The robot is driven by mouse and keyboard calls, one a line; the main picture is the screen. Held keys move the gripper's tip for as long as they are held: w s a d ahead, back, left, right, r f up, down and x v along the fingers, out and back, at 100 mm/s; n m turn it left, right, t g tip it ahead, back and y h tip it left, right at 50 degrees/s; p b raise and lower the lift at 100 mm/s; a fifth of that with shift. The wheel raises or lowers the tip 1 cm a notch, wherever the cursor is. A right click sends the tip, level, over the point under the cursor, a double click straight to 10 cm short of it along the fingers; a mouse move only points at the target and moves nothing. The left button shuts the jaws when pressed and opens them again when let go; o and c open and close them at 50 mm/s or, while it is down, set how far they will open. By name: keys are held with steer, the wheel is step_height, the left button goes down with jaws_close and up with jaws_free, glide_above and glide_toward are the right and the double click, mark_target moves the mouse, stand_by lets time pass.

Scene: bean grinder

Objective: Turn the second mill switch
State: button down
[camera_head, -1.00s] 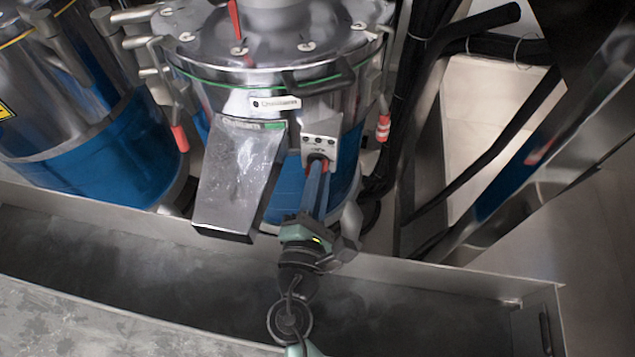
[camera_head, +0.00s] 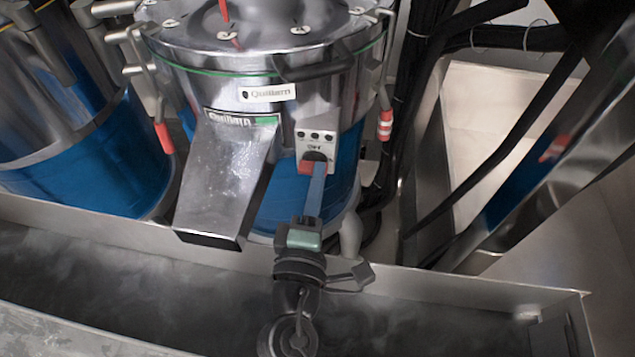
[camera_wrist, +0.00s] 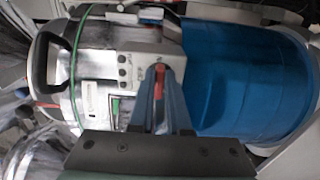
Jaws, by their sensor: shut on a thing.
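The mill (camera_head: 262,85) with a steel upper body and blue lower drum stands in the upper middle of the head view. A small grey switch box (camera_head: 316,142) sits on its front, with a dark and red rotary switch (camera_head: 306,166) at its lower end. My gripper (camera_head: 314,165) reaches up to the box and is shut on the switch knob. In the wrist view the red part of the switch (camera_wrist: 159,82) shows between the two blue-grey fingers. The fingers partly hide the knob, so its exact angle is hard to tell.
A steel chute (camera_head: 222,180) slopes down just left of my gripper. Another blue and steel mill (camera_head: 85,130) stands at the left. A metal trough wall (camera_head: 110,235) runs below, in front of the mills. Black pipes (camera_head: 490,150) are at the right.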

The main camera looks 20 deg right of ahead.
stand_by(0.5)
steer(key=c, duration=0.9)
jaws_free()
steer(key=b+v, duration=0.2)
steer(key=v, duration=1.1)
